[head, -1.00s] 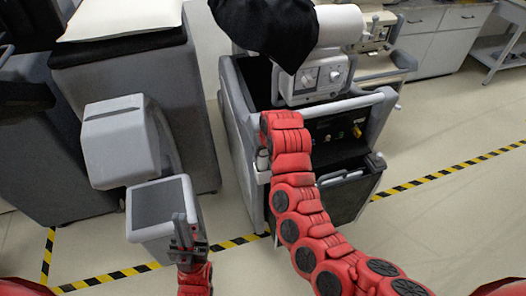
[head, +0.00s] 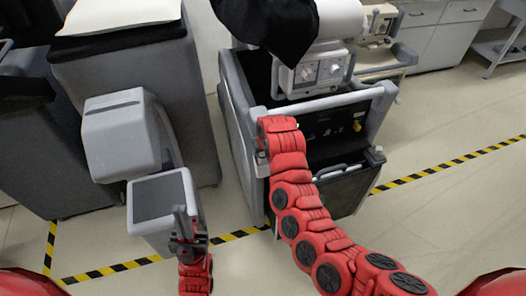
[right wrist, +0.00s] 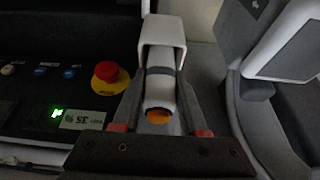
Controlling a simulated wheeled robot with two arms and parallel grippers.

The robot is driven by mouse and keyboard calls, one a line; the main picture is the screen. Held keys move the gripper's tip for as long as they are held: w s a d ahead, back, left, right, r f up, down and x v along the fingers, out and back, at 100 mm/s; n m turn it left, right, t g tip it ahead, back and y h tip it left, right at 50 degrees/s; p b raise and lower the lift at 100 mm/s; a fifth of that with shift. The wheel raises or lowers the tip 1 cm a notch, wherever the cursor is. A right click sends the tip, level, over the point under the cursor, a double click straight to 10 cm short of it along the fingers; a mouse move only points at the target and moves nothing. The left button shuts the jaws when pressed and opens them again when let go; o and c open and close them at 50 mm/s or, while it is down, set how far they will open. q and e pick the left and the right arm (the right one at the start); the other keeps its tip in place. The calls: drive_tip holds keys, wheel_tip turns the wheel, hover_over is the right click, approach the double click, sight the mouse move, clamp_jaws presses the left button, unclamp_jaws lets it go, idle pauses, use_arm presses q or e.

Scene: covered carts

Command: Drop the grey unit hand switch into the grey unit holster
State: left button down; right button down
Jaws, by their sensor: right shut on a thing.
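The grey unit (head: 237,120) is the cart at the centre of the head view, partly under a black cover. In the right wrist view, the pale hand switch (right wrist: 160,93), with an orange end, lies between the fingers of my right gripper (right wrist: 162,122), which is shut on it. The whitish holster (right wrist: 163,32) is directly beyond the switch and in line with it. I cannot tell how far the switch is inside. In the head view my red right arm hides most of this gripper. My left gripper (head: 182,228) is at lower left; its finger gap is unclear.
A red stop button (right wrist: 106,72) on a yellow base is left of the right gripper. A grey machine (head: 122,138) with a box-like lower part (head: 160,198) stands left, close by my left gripper. Yellow-black tape (head: 115,270) marks the floor. Open floor lies right.

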drive_tip(key=shift+c, duration=2.2)
unclamp_jaws()
drive_tip(key=shift+r, duration=0.15)
drive_tip(key=b+v, duration=0.1)
drive_tip(key=v, duration=1.2)
drive_tip(key=shift+w, duration=0.1)
